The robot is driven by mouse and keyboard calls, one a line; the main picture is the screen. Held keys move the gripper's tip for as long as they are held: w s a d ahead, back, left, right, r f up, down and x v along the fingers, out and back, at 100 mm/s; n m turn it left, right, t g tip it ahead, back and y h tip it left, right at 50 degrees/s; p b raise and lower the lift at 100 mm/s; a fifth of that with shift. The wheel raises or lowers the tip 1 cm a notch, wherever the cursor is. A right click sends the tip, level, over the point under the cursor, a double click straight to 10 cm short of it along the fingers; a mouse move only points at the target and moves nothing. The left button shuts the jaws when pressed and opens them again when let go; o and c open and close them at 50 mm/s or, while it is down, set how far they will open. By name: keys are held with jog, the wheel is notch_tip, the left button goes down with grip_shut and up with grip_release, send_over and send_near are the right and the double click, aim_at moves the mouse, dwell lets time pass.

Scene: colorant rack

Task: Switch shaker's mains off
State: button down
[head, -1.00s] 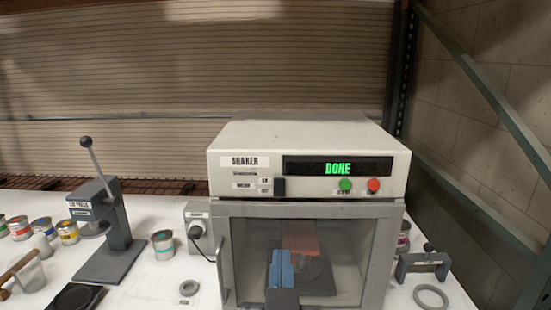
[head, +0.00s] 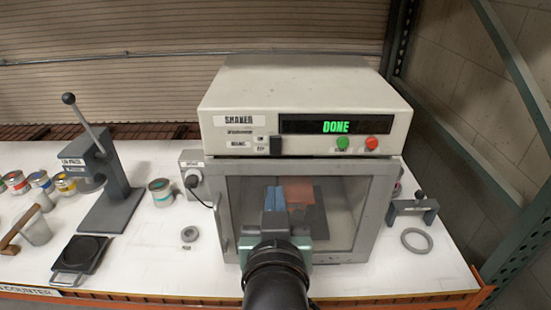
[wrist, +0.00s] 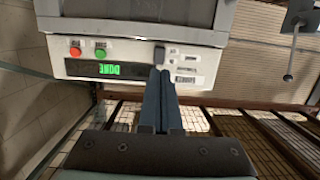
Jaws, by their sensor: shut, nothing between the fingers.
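The shaker (head: 305,90) is a cream box with a grey, windowed cabinet below, its door shut. Its display (head: 336,127) reads DONE in green. A dark switch (head: 275,145) sits left of the display, beside small labels; its position is too small to tell. A green button (head: 342,145) and a red button (head: 371,143) are at right. My gripper (head: 274,190) is shut and empty, in front of the door and below the switch in the head view. In the upside-down wrist view, the blue fingertips (wrist: 160,72) appear close to the switch (wrist: 160,55); contact cannot be told.
A grey socket box (head: 190,160) with a corded plug stands left of the shaker. Further left are a lever press (head: 110,195), paint cans (head: 40,180) and a dark scale (head: 80,253). A small grey stand (head: 414,209) and a ring (head: 416,240) lie right.

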aim_at(276, 154)
jog(key=w+p, duration=0.2)
jog(key=w, duration=0.2)
jog(key=w+f+p, duration=0.1)
jog(key=w, duration=0.3)
jog(key=w+f+p, duration=0.1)
jog(key=w+p, duration=0.1)
jog(key=w, duration=0.2)
jog(key=shift+w+p, duration=0.1)
jog(key=shift+p, duration=0.2)
jog(key=shift+w+f, duration=0.1)
jog(key=shift+w, duration=0.1)
jog(key=b, duration=0.1)
jog(key=f+b, duration=0.1)
jog(key=b, duration=0.1)
jog(key=shift+w+t, duration=0.25)
jog(key=shift+t, duration=0.15)
jog(key=shift+r, duration=0.4)
jog(key=shift+f, duration=0.1)
